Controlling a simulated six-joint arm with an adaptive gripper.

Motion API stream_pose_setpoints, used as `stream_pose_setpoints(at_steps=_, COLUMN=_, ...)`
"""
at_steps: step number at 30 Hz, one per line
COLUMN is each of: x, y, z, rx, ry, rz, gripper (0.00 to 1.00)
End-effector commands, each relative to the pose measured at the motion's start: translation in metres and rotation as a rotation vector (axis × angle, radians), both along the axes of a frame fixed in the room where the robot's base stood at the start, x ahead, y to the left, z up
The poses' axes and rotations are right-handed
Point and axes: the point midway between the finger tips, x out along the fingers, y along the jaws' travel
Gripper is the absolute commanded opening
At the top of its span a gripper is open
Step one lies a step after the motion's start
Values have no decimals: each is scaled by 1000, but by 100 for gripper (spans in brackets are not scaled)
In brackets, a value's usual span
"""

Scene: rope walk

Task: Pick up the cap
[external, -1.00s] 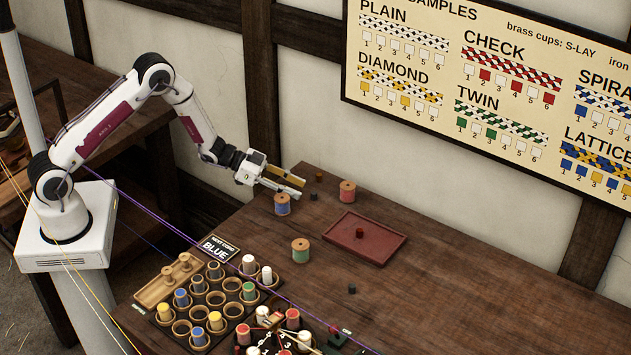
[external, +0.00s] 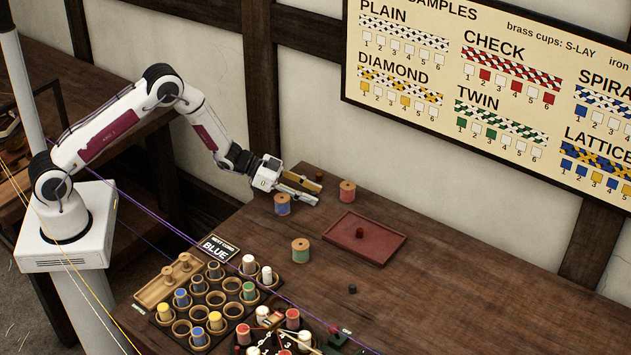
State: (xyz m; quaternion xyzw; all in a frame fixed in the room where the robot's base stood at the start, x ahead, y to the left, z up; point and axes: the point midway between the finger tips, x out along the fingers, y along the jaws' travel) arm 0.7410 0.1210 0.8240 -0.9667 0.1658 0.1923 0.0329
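Several small cap-like pieces lie on the table; I cannot tell which one is the cap. A brown one (external: 319,177) stands just beyond my gripper (external: 317,194). A dark one (external: 352,289) lies alone near the table's middle. A reddish-brown one (external: 360,233) is in the red tray (external: 388,248). Another small dark piece, seen earlier by the gripper, is now hidden at the fingers. My gripper is low over the far left of the table, its fingers apart. I cannot see whether anything is between them.
A blue spool (external: 282,205) stands close to the gripper's near side, and a red spool (external: 347,191) to its right. A green spool (external: 300,251) stands nearer. A spool rack (external: 211,298) is at the front left. The table's right side is clear.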

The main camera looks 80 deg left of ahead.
Motion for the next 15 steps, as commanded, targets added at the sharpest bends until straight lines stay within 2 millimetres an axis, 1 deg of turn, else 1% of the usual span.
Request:
stream_pose_setpoints(at_steps=14, x=0, y=0, z=0, rx=0, ry=0, rz=0, gripper=33)
stream_pose_setpoints(at_steps=15, x=0, y=0, z=0, rx=0, ry=0, rz=0, gripper=23)
